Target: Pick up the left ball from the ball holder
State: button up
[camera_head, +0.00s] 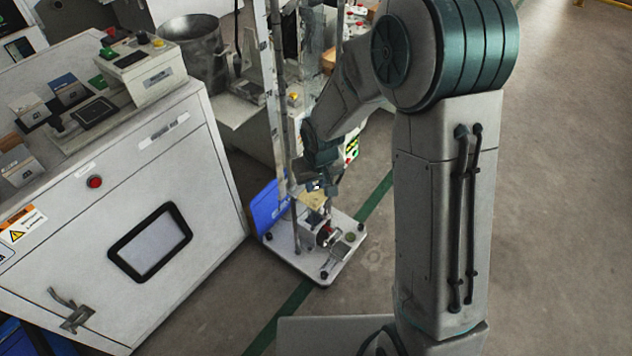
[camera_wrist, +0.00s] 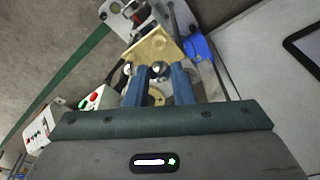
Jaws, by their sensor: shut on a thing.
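The ball holder is a tan plate (camera_wrist: 152,46) in the wrist view. It also shows in the head view (camera_head: 313,201), below the end of my arm. My gripper (camera_wrist: 160,78), with two blue fingers, is shut on a shiny metal ball (camera_wrist: 159,69) at the plate's near edge. Whether the ball still touches the holder I cannot tell. A second shiny ball (camera_wrist: 127,68) sits to its left, outside the fingers. In the head view my gripper (camera_head: 317,187) is small and the balls are hard to make out.
The holder is on a tall stand with a white base plate (camera_head: 340,262), carrying a small device with red parts. A large white cabinet (camera_head: 120,215) stands to the left. The floor at right is clear.

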jog(key=shift+p+v, duration=1.25)
jog(key=shift+v, duration=0.8)
